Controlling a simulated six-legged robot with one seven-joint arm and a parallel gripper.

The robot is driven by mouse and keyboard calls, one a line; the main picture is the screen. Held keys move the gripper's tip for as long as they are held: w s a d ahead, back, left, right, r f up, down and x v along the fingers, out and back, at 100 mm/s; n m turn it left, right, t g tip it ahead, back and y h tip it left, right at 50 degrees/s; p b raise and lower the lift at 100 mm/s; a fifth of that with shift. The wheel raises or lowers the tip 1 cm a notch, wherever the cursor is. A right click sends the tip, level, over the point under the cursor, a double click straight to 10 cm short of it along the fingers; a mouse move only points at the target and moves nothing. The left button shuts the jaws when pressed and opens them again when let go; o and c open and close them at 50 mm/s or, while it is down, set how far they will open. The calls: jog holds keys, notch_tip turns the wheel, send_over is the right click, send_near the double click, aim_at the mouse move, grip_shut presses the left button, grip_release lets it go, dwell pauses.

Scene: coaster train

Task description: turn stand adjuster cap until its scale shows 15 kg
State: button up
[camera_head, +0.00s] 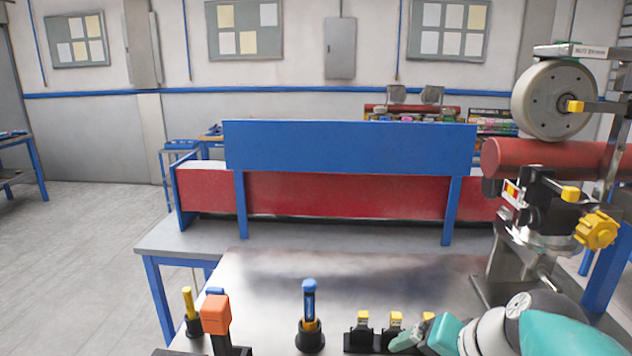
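The stand (505,262) is at the right of the view, with a grey wheel (548,100) near its top and a red cylinder (560,158) below that. A yellow lobed knob (597,230) sits on its right side, and a smaller yellow cap (570,194) sits just above. I cannot tell which is the adjuster cap. A small red, white and yellow marked plate (512,193) is left of them; no kg reading is legible. My gripper (408,338) is low at the bottom right, left of and below the knob and apart from it. Its finger opening is not clear.
On the metal bench (350,285) stand an orange-topped block (215,313), a yellow-handled tool (189,302), a blue-handled tool (309,300) in a black holder and several yellow-topped pieces (363,318). A blue panel (350,147) stands behind. The floor at left is clear.

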jog(key=s+a+f+n+h, duration=0.2)
jog(key=s+n+h, duration=0.1)
jog(key=s+n, duration=0.2)
jog(key=shift+s+a+n+h, duration=0.3)
jog(key=shift+a+n+h, duration=0.1)
jog(key=shift+n, duration=0.2)
